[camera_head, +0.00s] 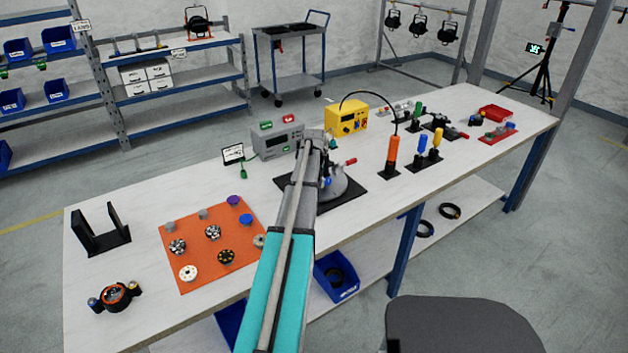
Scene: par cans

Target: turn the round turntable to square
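A round grey turntable (345,187) stands on a black square mat (358,196) in the middle of the bench. A red-tipped handle (350,161) sticks out at its upper right, and a small blue part (327,182) shows at its left. My arm reaches up from the bottom and crosses in front of its left side. My gripper is at the far end of the arm, by the turntable, mostly hidden behind my own links. I cannot tell whether its fingers touch the turntable or are open. The turntable's exact angle is unclear.
An orange mat (190,270) with several small round parts lies left of the arm. A grey power unit (277,140) and a yellow box (346,117) stand behind. Upright orange (392,152), blue and yellow tools stand to the right. The bench's front edge is clear.

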